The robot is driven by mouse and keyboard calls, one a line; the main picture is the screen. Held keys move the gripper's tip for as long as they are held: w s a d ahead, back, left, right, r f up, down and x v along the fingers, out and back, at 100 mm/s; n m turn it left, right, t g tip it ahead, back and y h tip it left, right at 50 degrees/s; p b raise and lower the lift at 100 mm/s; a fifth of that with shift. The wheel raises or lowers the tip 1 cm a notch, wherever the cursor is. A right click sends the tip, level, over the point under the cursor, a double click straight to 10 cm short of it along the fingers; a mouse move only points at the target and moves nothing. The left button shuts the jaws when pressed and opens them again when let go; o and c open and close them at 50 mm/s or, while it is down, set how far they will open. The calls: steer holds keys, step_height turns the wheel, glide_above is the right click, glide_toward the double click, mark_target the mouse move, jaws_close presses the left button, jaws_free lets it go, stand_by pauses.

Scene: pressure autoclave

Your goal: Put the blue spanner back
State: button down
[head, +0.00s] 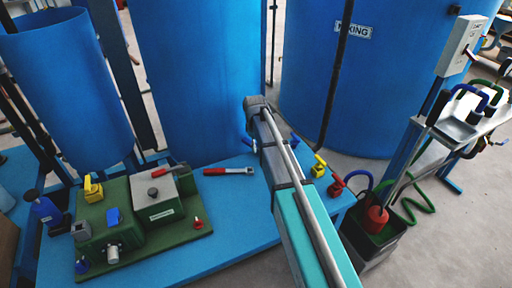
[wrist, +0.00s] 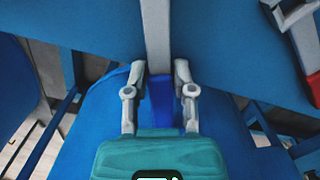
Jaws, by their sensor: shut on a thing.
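The blue spanner is in my gripper (wrist: 157,75). In the wrist view its grey shaft (wrist: 156,35) runs up from between the fingertips to the top edge, and a blue part (wrist: 161,105) shows between the fingers. The fingers are shut on it from both sides. The spanner's far end is out of the wrist view. In the head view my arm covers the gripper and most of what it holds, above the blue bench (head: 235,215). I cannot tell whether the spanner touches anything.
A red-handled spanner (head: 228,171) lies on the bench left of my arm; it also shows in the wrist view (wrist: 304,50). A green machine (head: 110,240) stands further left. Yellow (head: 318,167) and red (head: 336,185) valves are right of my arm. Large blue tanks (head: 200,80) stand behind.

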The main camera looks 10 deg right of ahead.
steer(key=shift+f+b, duration=0.5)
steer(key=shift+b, duration=0.05)
steer(key=shift+s+f+b, duration=0.3)
steer(key=shift+s+b, duration=0.25)
steer(key=shift+b, duration=0.1)
stand_by(0.5)
steer(key=c, duration=0.7)
jaws_free()
steer(key=shift+f, duration=0.1)
steer(key=shift+o, duration=1.2)
steer(key=shift+w+f, duration=0.3)
steer(key=shift+o, duration=1.3)
steer(key=shift+r, duration=0.1)
steer(key=shift+w, duration=0.15)
steer(key=shift+w+r+p, duration=0.15)
steer(key=shift+r+p, duration=0.05)
steer(key=shift+p, duration=0.1)
